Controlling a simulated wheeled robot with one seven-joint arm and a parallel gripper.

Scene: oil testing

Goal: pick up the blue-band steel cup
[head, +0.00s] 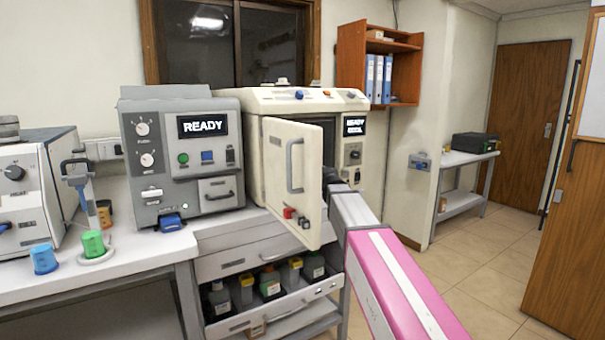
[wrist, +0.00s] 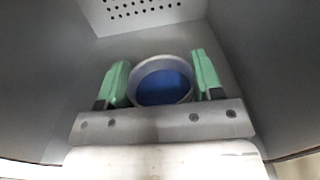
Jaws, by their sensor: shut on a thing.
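The steel cup (wrist: 136,80) shows in the wrist view as a round silvery rim with a blue inside (wrist: 165,88); no outer band can be made out from this angle. My gripper (wrist: 162,75) has its green fingers on the left and right sides of the cup and is shut on it. Both are inside a grey-walled chamber. In the head view my arm reaches into the cream machine (head: 264,102) behind its open door (head: 277,165); the cup and my gripper are hidden there.
The cream door stands open toward me, just left of my arm. Chamber walls (wrist: 45,75) are close around the gripper, with a perforated panel (wrist: 140,8) at the far side.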

